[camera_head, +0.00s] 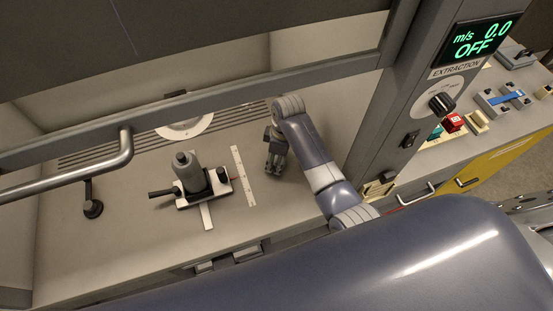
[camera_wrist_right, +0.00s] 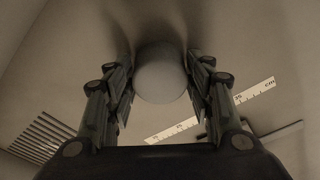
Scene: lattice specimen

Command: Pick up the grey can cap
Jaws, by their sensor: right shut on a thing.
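My right gripper (camera_head: 276,168) is inside the hood, right of the white ruler. In the right wrist view its two fingers (camera_wrist_right: 160,88) are closed on either side of a smooth, round, pale grey thing, which I take to be the grey can cap (camera_wrist_right: 161,75). The fingers hide its sides. In the head view the gripper hides the cap, and I cannot tell whether it is clear of the surface. My left gripper is in neither view.
A grey cylinder (camera_head: 188,172) stands on a black and white stage (camera_head: 217,188) left of the ruler (camera_head: 243,177). The ruler also shows in the wrist view (camera_wrist_right: 255,91). A round white disc (camera_head: 184,128) lies behind. The raised sash bar (camera_head: 200,98) and right post (camera_head: 383,135) frame the opening.

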